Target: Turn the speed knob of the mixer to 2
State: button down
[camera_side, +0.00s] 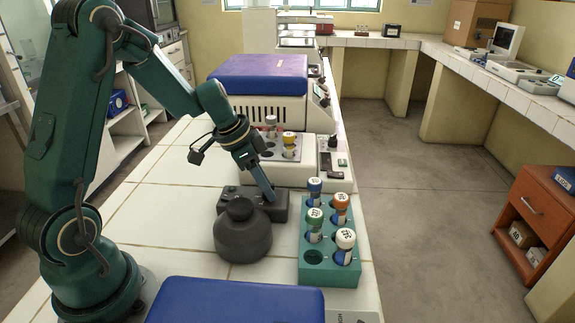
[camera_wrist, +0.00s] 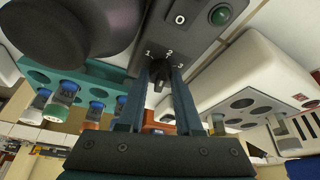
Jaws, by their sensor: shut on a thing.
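The mixer (camera_side: 242,235) is a dark grey unit with a round head and a flat control base, standing on the white tiled bench in the side view. In the wrist view its panel shows the marks 1, 2 and 3 around a small black speed knob (camera_wrist: 160,78). My gripper (camera_side: 268,192) reaches down onto the panel. In the wrist view my gripper (camera_wrist: 161,74) has its two fingers on either side of the knob, shut on it. The knob lies just below the mark 2, but the fingers partly hide it and I cannot tell exactly where it points.
A green button (camera_wrist: 221,14) and a 0 mark are on the mixer panel. A teal tube rack (camera_side: 330,272) with several capped tubes stands right of the mixer. A white device (camera_side: 300,170) holding tubes is behind. A blue-lidded box (camera_side: 235,300) is in front.

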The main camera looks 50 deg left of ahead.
aim_at(257, 198)
jog(key=shift+m+h, duration=0.4)
jog(key=shift+m, duration=0.7)
jog(key=shift+g, duration=0.4)
jog(key=c, duration=0.6)
grip_release()
jog(key=shift+v, duration=2.55)
